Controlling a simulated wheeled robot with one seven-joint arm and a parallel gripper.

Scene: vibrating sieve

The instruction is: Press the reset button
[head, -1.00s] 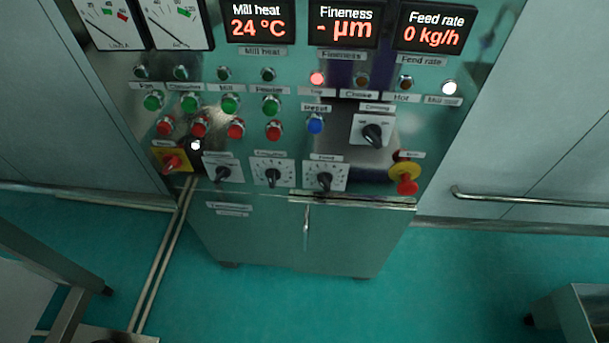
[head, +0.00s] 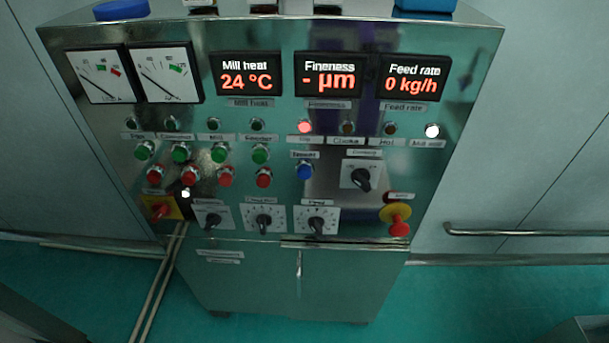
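The reset button is a blue push button (head: 305,171) in the head view, right of the red buttons on a steel control panel (head: 330,215). Its small label above is blurred. The red lamp (head: 305,127) above it is lit, and a white lamp (head: 432,131) at the right is lit. The displays read Mill heat (head: 246,74) 24 °C, Fineness (head: 328,75) - µm and Feed rate (head: 411,78) 0 kg/h. My gripper is not in view.
Green buttons (head: 180,153) and red buttons (head: 225,177) sit left of the blue one. A black selector knob (head: 361,178) is to its right. A red mushroom button (head: 397,220) sticks out lower right. A wall rail (head: 520,232) runs at the right. Green floor (head: 450,305) shows in front.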

